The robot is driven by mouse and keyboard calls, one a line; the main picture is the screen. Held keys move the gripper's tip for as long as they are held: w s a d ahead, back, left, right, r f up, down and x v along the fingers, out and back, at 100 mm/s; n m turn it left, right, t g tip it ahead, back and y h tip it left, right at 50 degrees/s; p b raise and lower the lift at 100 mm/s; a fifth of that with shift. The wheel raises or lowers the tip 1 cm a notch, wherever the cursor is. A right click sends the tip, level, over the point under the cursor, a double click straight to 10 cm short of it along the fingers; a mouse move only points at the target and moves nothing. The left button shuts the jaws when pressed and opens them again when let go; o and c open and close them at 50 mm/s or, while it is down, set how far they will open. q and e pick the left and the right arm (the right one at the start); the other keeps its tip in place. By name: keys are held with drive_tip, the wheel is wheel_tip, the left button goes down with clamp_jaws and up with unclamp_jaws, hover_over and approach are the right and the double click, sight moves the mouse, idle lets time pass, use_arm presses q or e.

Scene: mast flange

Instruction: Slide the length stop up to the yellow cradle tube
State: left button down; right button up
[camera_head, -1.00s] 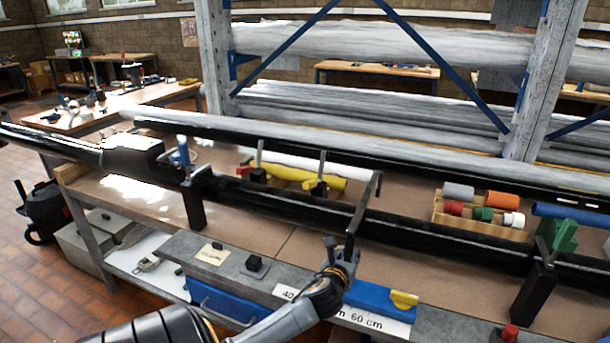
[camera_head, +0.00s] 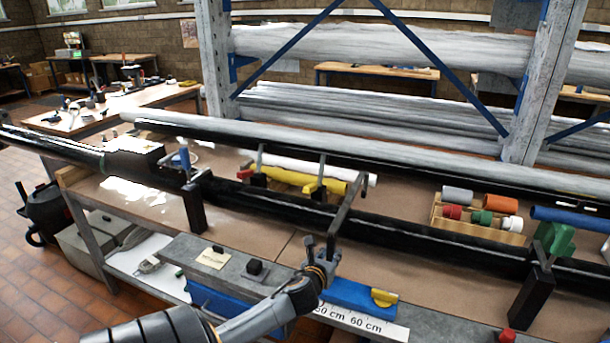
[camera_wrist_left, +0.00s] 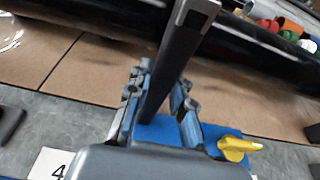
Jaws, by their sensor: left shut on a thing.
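The length stop is a blue slider block (camera_head: 350,291) with a yellow lever (camera_head: 384,297) and a dark upright arm (camera_head: 346,205) that reaches back over the black tube. My left gripper (camera_head: 321,252) is shut on the lower part of this arm. The left wrist view shows the fingers (camera_wrist_left: 158,102) on both sides of the arm, above the blue block (camera_wrist_left: 160,130). The yellow cradle tube (camera_head: 312,180) lies in dark clamps behind the black tube. The arm's far end is close to the tube's right end; I cannot tell whether they touch. My right gripper is not in view.
A grey rail with a white scale (camera_head: 362,322) runs along the bench's front. A long black tube (camera_head: 440,237) crosses behind it on dark stands. A wooden box (camera_head: 470,226) holds coloured pieces at right. A white tube (camera_head: 320,170) lies behind the yellow one.

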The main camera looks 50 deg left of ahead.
use_arm(q)
drive_tip(key=s+a+p, duration=0.1)
drive_tip(key=s+a, duration=0.3)
drive_tip(key=a, duration=0.2)
drive_tip(key=shift+a, duration=0.25)
idle(0.8)
drive_tip(key=c, duration=1.3)
unclamp_jaws()
drive_tip(key=shift+o, duration=0.7)
drive_tip(key=shift+s+a, duration=0.1)
drive_tip(key=shift+s, duration=0.05)
drive_tip(key=p+v, duration=0.4)
drive_tip(key=v, duration=0.3)
drive_tip(key=shift+p, duration=0.3)
